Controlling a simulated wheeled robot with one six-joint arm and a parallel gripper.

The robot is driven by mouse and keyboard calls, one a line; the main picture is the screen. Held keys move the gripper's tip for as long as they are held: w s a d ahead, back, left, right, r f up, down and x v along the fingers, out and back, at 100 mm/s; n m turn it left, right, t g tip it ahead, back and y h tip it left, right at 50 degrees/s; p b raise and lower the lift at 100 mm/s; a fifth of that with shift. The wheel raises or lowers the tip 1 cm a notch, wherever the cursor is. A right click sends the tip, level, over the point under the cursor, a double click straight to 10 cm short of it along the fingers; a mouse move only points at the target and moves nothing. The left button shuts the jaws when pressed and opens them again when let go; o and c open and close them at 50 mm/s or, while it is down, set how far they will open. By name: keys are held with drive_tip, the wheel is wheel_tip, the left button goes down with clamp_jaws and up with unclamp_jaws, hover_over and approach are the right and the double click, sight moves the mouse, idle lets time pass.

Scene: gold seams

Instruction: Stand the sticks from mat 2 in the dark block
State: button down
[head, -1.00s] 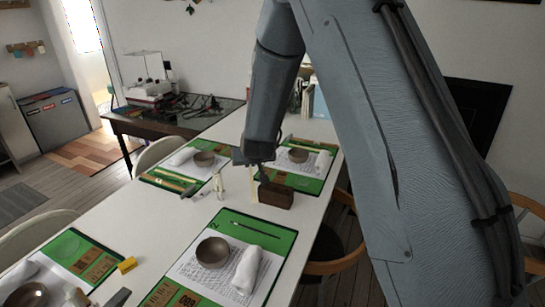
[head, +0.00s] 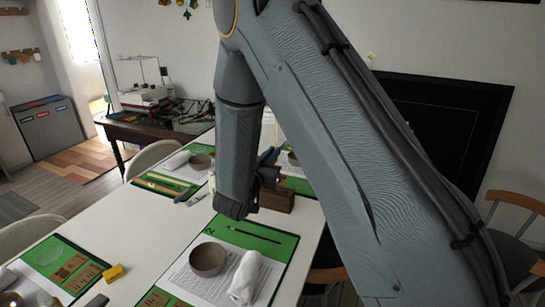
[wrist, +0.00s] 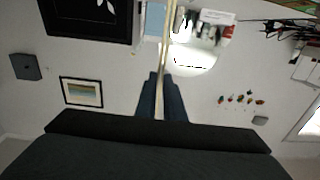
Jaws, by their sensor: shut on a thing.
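Mat 2 (head: 287,242), green with a "2" at its left, lies on the near part of the white table. A thin dark stick (head: 254,235) lies on its green strip. The dark block (head: 277,199) stands on the table beyond mat 2, partly behind my arm. My gripper (head: 268,160) is above and beside the block, its fingers tilted up, apart from the block. In the wrist view my gripper (wrist: 160,100) is shut on a pale, thin stick (wrist: 167,45) that runs up between the fingers. The stick cannot be made out in the head view.
A brown bowl (head: 207,259) and a rolled white towel (head: 245,277) sit on mat 2. Other green mats with bowls lie around the table. A yellow block (head: 114,272) is at the left. Chairs stand along both sides.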

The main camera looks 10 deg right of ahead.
drive_tip(key=shift+f+b, duration=0.4)
drive_tip(key=shift+f, duration=0.15)
wheel_tip(320, 180, down, 7)
drive_tip(key=b, duration=0.4)
idle(2.7)
drive_tip(key=c, duration=1.8)
unclamp_jaws()
drive_tip(key=shift+a, duration=0.1)
drive_tip(key=p+v, duration=0.2)
drive_tip(key=v, duration=0.7)
drive_tip(key=shift+p, duration=0.3)
drive_tip(key=shift+r, duration=0.15)
drive_tip(key=shift+r+p, duration=2.3)
drive_tip(key=shift+r, duration=0.6)
